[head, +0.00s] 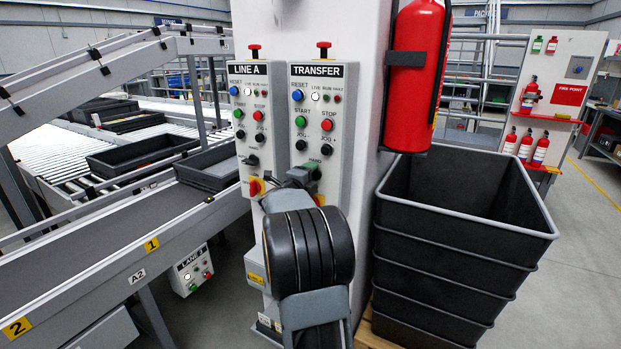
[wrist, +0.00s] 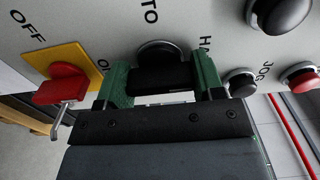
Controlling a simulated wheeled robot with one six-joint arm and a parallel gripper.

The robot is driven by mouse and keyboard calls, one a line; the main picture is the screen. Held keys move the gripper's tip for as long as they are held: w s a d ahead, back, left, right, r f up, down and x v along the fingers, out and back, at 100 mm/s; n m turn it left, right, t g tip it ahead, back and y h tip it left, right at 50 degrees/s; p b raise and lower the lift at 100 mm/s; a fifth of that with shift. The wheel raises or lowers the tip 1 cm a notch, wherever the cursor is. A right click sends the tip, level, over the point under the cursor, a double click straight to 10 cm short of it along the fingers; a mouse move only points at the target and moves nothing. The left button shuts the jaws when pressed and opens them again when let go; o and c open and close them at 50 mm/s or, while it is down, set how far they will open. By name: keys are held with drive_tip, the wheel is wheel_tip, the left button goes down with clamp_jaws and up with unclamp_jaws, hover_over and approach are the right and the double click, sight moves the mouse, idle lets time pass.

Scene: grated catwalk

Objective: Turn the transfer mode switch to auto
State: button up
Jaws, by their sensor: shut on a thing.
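The transfer panel (head: 317,125) is the right one of two control panels on a white column, under the label TRANSFER. My gripper (head: 306,172) is at its lower part and hides most of the mode switch in the head view. In the wrist view my gripper (wrist: 158,82) has its green fingers on either side of the switch's black handle and is shut on it. The round black base of the mode switch (wrist: 157,50) shows behind. Cut-off letters "TO" stand above it and "HA" to its right. Which mark the handle points at is hidden.
A red rotary handle (wrist: 62,88) on a yellow plate, with a metal hasp, is close left of my gripper.

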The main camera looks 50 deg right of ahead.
drive_tip(key=n+p, duration=0.3)
drive_tip(key=n, duration=0.1)
drive_tip(key=shift+r, duration=0.1)
drive_tip(key=n+p, duration=0.3)
drive_tip(key=n, duration=0.2)
drive_tip(key=n+p, duration=0.3)
drive_tip(key=n, duration=0.1)
drive_tip(key=shift+f+n+p, duration=0.2)
drive_tip(key=shift+n+p, duration=1)
drive_tip(key=shift+n, duration=1.3)
drive_tip(key=o, duration=0.9)
